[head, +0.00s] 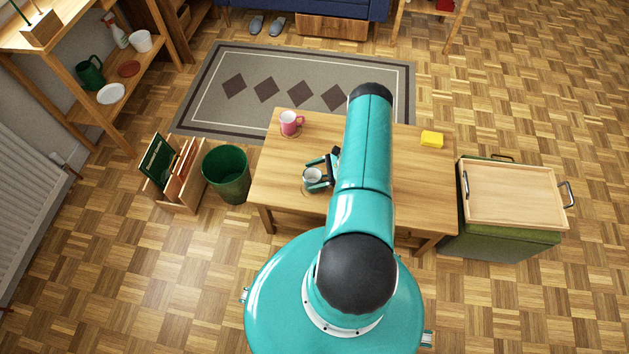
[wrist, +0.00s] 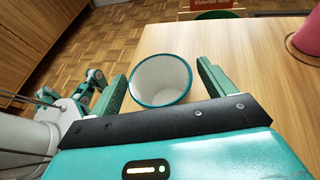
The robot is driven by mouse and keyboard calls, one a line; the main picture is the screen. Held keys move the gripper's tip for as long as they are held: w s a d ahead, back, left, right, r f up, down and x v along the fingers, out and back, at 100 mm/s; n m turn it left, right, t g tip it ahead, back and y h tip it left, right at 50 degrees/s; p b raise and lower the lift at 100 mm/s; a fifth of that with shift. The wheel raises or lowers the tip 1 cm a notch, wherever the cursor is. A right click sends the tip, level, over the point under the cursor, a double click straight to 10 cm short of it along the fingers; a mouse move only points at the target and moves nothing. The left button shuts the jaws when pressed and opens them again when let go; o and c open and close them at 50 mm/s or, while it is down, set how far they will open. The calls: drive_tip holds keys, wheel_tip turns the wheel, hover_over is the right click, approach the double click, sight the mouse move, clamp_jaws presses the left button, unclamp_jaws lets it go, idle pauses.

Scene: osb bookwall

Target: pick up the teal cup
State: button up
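The teal cup (wrist: 160,80) stands on the wooden table, with a teal rim and a white inside. In the head view the cup (head: 312,175) is near the table's left front part, partly covered by my gripper. My gripper (wrist: 162,72) is open, with one finger on each side of the cup. A narrow gap shows between each finger and the rim in the wrist view. The cup's lower part is hidden behind the gripper body.
A pink mug (head: 290,122) stands at the table's back left; it shows at the right edge of the wrist view (wrist: 308,36). A yellow block (head: 432,139) lies at the right. A green bin (head: 227,172) stands left of the table (head: 285,205). A tray (head: 512,193) tops a green box.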

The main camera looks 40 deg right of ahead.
drive_tip(key=c, duration=1)
drive_tip(key=shift+o, duration=0.2)
drive_tip(key=shift+r, duration=0.1)
